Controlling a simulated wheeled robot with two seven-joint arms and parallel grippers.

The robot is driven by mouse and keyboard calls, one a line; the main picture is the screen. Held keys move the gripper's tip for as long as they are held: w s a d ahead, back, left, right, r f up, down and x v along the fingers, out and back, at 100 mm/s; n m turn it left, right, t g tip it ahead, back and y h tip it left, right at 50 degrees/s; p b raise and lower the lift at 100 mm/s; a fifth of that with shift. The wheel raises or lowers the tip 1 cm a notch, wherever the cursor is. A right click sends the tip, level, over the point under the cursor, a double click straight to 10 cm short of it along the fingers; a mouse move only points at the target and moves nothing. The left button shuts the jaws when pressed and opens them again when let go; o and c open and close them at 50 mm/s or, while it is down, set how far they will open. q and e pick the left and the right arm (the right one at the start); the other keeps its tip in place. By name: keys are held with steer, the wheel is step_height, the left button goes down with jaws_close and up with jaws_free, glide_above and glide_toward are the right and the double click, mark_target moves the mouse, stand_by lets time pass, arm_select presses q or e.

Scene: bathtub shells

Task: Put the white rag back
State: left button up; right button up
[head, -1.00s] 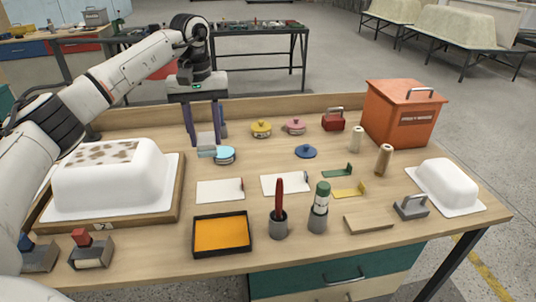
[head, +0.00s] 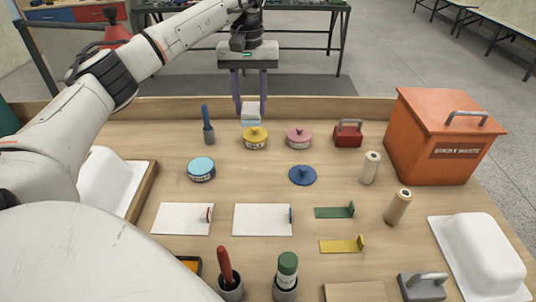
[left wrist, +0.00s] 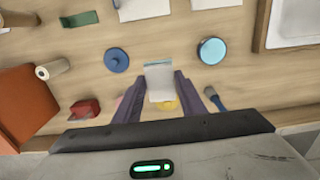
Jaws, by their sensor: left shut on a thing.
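My left gripper (head: 249,110) is shut on the white rag (head: 251,108), a small white piece with a pale blue lower edge. It holds the rag near the back of the bench, just behind the yellow tin (head: 255,139) in the head view. In the left wrist view the rag (left wrist: 159,80) shows between the fingers and partly covers the yellow tin (left wrist: 166,106). I cannot tell how high the rag is above the bench. My right gripper is not in view.
A blue-handled brush in a cup (head: 208,128), a pink tin (head: 299,138) and a red box (head: 348,133) stand nearby. The light-blue tin (head: 201,169) and dark blue lid (head: 302,175) are nearer. An orange waste bin (head: 440,140) stands at right. A raised board (head: 230,108) edges the back.

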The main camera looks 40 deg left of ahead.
mark_target(249, 121)
arm_select(q)
steer(key=shift+w+f+b, duration=0.2)
steer(key=shift+f+b, duration=0.15)
steer(key=shift+f, duration=0.2)
steer(key=shift+w+f+b, duration=0.2)
steer(key=shift+f+b, duration=0.15)
steer(key=shift+f, duration=0.2)
steer(key=f+b, duration=0.1)
steer(key=s+f+b, duration=0.1)
steer(key=f+b, duration=0.1)
steer(key=shift+s+b, duration=0.25)
steer(key=shift+b, duration=0.05)
steer(key=f+b, duration=0.2)
steer(key=f, duration=0.3)
steer(key=f+b, duration=0.3)
steer(key=f, duration=0.2)
steer(key=shift+w+f, duration=0.2)
steer(key=shift+f, duration=0.15)
step_height(249, 121, down, 4)
steer(key=shift+r, duration=0.2)
steer(key=shift+f, duration=0.25)
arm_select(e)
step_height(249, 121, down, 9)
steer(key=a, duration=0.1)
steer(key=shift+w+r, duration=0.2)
arm_select(q)
steer(key=o, duration=1)
steer(key=shift+f, duration=0.1)
steer(key=shift+o, duration=0.2)
